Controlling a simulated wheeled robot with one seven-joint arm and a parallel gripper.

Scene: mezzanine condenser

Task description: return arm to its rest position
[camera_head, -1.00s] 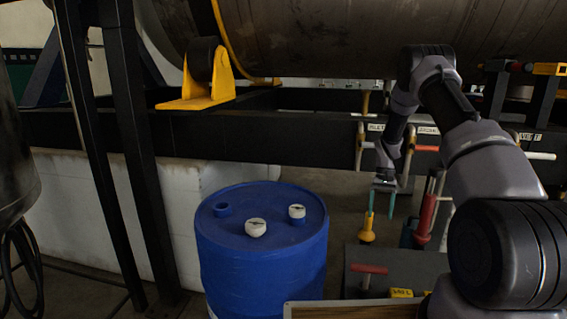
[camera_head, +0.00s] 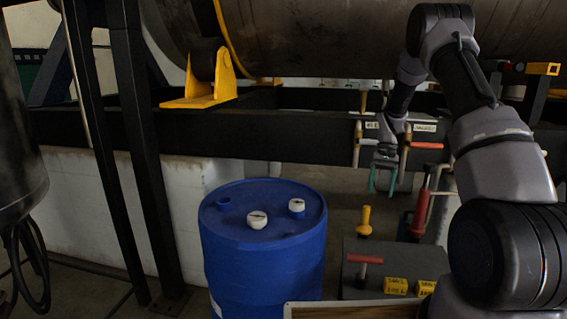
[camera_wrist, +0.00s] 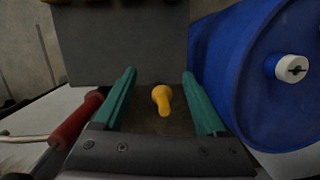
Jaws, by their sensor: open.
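My gripper (camera_head: 383,180) hangs from my bent arm at the right of the head view, fingers pointing down. Its two green fingers are apart with nothing between them. They also show in the wrist view (camera_wrist: 160,92), spread wide. A yellow-handled tool (camera_head: 365,222) stands upright on the dark box below the gripper, clear of the fingers. In the wrist view its yellow handle (camera_wrist: 161,98) shows between the fingers but farther off.
A blue drum (camera_head: 262,245) with white caps stands left of the gripper. A dark box (camera_head: 400,258) with a red T-handle (camera_head: 364,262) is below. A red-handled tool (camera_head: 419,215) stands close at right. A black beam (camera_head: 270,135) and big tank (camera_head: 320,35) lie behind.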

